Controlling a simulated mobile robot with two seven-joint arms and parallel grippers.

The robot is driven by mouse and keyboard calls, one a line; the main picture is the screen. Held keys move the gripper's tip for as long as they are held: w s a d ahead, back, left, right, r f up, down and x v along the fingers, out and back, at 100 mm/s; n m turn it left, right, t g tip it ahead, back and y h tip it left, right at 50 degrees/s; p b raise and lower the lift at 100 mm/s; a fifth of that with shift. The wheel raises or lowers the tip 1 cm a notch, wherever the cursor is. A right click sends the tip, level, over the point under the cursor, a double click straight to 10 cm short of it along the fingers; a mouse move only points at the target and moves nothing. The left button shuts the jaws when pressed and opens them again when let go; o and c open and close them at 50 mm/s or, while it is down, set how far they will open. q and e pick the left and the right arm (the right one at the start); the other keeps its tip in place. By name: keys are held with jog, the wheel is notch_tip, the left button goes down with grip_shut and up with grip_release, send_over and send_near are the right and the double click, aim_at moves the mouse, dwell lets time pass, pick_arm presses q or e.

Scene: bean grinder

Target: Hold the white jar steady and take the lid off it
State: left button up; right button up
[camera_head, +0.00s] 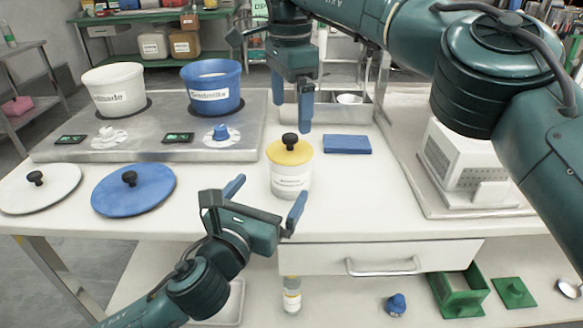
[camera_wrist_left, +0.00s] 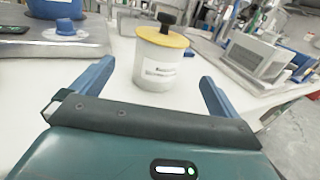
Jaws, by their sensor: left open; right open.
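A white lid (camera_head: 38,188) and a blue lid (camera_head: 133,190) lie front left. A blue block (camera_head: 347,144) lies right of the jar. A white machine (camera_head: 462,160) stands right.

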aim_at(290, 162)
pick_arm(q)
jog(key=x, duration=1)
jog(key=shift+w, duration=0.25)
pick_arm(e)
jog(key=shift+f, duration=0.1)
pick_arm(q)
jog(key=shift+c, duration=0.2)
